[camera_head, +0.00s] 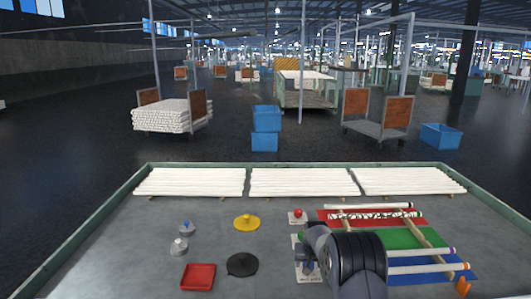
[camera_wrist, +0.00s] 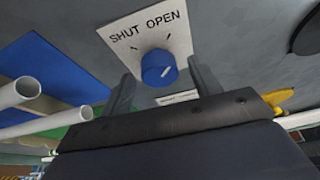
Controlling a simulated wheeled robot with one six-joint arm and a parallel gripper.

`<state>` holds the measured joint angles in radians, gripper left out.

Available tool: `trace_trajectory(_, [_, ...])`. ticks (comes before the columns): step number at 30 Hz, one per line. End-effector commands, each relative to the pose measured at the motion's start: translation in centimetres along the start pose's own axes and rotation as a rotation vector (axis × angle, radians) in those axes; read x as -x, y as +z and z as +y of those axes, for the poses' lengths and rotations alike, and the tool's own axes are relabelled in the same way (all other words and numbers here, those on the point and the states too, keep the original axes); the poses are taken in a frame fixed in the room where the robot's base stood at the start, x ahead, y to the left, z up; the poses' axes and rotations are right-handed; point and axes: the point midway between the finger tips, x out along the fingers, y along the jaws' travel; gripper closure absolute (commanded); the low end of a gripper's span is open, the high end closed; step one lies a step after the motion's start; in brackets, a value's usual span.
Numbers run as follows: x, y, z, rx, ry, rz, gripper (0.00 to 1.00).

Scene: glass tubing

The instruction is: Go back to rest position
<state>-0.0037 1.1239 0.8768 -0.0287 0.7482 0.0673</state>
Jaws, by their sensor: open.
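In the wrist view, my gripper (camera_wrist: 163,84) is open, with one finger on each side of a round blue knob (camera_wrist: 158,68). The fingers look apart from the knob, but their distance above it is hard to judge. The knob sits on a white plate (camera_wrist: 172,27) lettered SHUT and OPEN, and has a pale mark on its face. In the head view, my dark arm (camera_head: 346,262) reaches over the table's right half and hides part of the coloured mats. My gripper's fingers cannot be made out there.
White tubes (camera_head: 435,252) lie across red, green and blue mats right of my arm. A red knob (camera_head: 298,212), yellow disc (camera_head: 246,222), black disc (camera_head: 242,264) and red tray (camera_head: 198,277) lie left. White tube stacks (camera_head: 303,182) line the back.

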Motion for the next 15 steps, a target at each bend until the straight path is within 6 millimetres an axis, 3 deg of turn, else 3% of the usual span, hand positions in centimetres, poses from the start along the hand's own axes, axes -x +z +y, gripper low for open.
trace_trajectory(15, [0.07, -0.02, 0.23, 0.226, -0.094, -0.002, 0.41])
